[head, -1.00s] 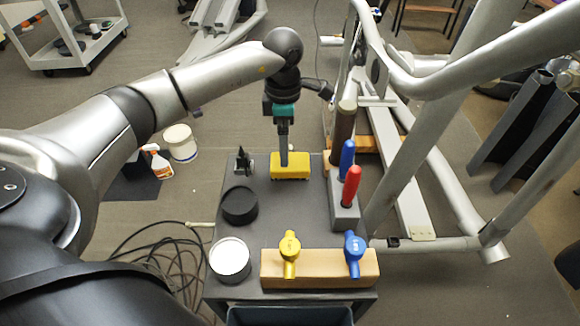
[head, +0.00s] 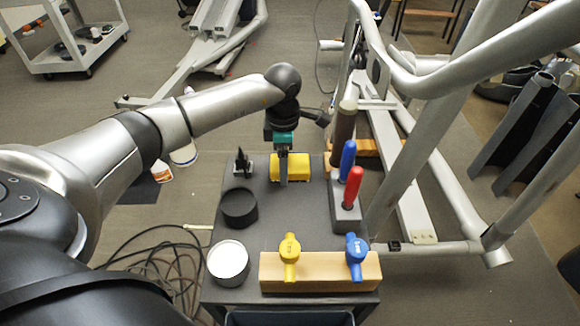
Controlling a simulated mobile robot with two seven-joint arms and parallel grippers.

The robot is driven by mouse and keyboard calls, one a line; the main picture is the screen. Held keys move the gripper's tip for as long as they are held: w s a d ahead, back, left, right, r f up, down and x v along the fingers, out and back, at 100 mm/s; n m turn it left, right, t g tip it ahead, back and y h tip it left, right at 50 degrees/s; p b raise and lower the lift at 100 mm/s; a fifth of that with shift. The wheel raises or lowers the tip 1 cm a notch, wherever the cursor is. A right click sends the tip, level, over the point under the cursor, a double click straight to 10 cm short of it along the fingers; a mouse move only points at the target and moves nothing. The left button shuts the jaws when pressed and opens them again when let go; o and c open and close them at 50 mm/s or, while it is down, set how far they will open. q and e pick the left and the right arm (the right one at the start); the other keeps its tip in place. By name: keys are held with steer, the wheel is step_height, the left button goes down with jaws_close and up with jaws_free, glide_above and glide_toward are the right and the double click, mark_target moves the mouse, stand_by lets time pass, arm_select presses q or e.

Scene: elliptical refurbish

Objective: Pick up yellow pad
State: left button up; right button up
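The yellow pad (head: 300,168) is a small block near the far edge of the dark grey table (head: 290,222). My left gripper (head: 284,180) points down at the pad, and a grey finger crosses in front of the pad's near face, left of its middle. Any second finger is hidden, so I cannot tell whether the gripper is open or shut on the pad. The pad appears to rest on the table. My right gripper is out of view.
Left of the pad stand a black clamp-like item (head: 242,163), a black round container (head: 239,207) and a white-topped can (head: 228,260). Right are blue (head: 347,158) and red-handled (head: 353,185) tools. A wooden block (head: 320,280) with yellow and blue valves lies in front.

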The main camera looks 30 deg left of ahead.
arm_select(q)
steer(key=c, duration=0.9)
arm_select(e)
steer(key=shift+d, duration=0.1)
arm_select(q)
step_height(320, 180, up, 9)
steer(key=shift+f+p, duration=0.1)
steer(key=shift+p, duration=0.85)
step_height(320, 180, up, 11)
steer(key=shift+r+p, duration=0.15)
steer(key=shift+p, duration=0.7)
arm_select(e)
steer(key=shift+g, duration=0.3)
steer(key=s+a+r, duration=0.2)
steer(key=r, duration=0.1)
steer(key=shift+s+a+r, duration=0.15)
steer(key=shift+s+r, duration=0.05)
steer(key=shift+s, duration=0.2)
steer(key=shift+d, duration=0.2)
